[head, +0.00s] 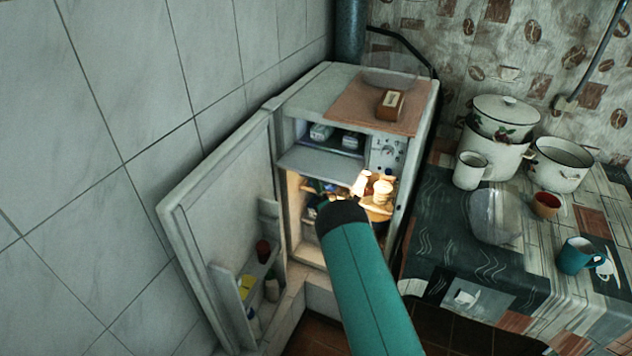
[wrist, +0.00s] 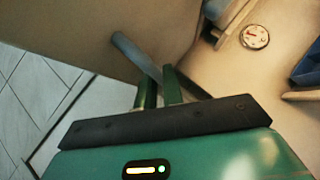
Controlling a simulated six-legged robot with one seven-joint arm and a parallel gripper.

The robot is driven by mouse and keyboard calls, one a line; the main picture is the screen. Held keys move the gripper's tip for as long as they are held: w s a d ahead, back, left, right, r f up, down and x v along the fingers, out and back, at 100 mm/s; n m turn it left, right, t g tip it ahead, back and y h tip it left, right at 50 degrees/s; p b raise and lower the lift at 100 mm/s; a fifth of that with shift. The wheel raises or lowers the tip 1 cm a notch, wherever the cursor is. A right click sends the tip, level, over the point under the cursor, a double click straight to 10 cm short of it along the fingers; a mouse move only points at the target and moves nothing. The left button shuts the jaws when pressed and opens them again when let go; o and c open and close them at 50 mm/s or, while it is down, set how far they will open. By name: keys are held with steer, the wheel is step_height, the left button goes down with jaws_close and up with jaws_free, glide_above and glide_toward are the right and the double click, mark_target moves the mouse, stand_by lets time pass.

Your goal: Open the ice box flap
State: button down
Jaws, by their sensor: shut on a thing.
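The ice box flap (head: 322,163) is a pale panel in the top of the open fridge in the head view. It is tilted outward and down, and packages (head: 322,131) show in the compartment above it. In the head view my gripper is hidden behind the dark end of my own arm, in front of the fridge interior. In the wrist view my gripper (wrist: 158,88) has its green fingers closed around a grey bar (wrist: 130,50), which looks like the flap's handle. A broad brownish panel (wrist: 70,25) fills the upper left there.
The fridge door (head: 228,200) stands wide open on the left, near the tiled wall. Lit food (head: 382,190) sits on the shelf below the flap. A round dial (wrist: 255,37) is right of the fingers. A counter with pots (head: 500,135) and mugs stands right.

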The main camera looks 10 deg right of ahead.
steer(key=shift+w+d+r, duration=0.2)
steer(key=shift+d+r, duration=0.05)
steer(key=shift+d, duration=0.4)
steer(key=c, duration=1.5)
jaws_free()
steer(key=shift+w+f, duration=0.2)
steer(key=shift+s, duration=0.2)
steer(key=shift+s+r, duration=0.15)
steer(key=shift+s, duration=0.05)
steer(key=shift+w+a, duration=0.1)
steer(key=shift+a, duration=0.1)
steer(key=shift+a+f, duration=0.15)
steer(key=shift+f, duration=0.05)
steer(key=v, duration=1.3)
steer(key=shift+s+f, duration=0.2)
steer(key=shift+f, duration=0.1)
